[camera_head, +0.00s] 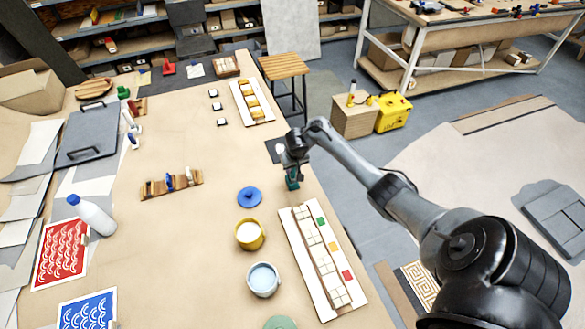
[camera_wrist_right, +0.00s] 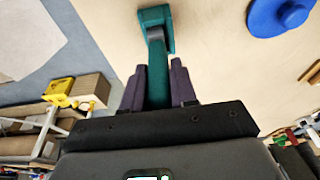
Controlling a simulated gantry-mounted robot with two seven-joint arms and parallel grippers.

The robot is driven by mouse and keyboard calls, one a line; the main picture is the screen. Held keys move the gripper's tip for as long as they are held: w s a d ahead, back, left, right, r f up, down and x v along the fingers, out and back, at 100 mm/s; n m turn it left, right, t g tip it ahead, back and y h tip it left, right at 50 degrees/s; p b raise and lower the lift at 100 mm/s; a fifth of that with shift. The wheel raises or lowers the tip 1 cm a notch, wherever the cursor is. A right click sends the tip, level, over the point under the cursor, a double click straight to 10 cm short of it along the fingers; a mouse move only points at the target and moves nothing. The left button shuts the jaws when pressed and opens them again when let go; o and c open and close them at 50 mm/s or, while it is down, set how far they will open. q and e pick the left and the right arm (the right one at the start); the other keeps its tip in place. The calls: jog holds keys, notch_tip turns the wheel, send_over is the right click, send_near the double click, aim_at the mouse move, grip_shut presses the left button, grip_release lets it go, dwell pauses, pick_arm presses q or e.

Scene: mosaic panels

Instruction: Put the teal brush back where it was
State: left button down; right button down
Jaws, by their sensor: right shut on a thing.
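The teal brush (camera_head: 292,183) is in my right gripper (camera_head: 291,168), near the table's right edge. In the right wrist view the teal brush (camera_wrist_right: 158,72) has its handle between the two dark fingers of my right gripper (camera_wrist_right: 157,88), which is shut on it. The brush's wide head points away from the fingers, towards the tan table top. I cannot tell whether the head touches the table. A wooden rack (camera_head: 156,189) holding blue and white items stands further left on the table. My left gripper is not in view.
A blue lid (camera_head: 249,197), a yellow pot (camera_head: 249,235) and a white pot (camera_head: 263,280) stand nearer. A long panel with coloured tiles (camera_head: 301,222) lies near the right edge. The table between rack and lid is clear. A white bottle (camera_head: 92,215) stands left.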

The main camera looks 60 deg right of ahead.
jog(key=shift+f, duration=0.2)
jog(key=c, duration=0.9)
grip_release()
jog(key=shift+r, duration=0.15)
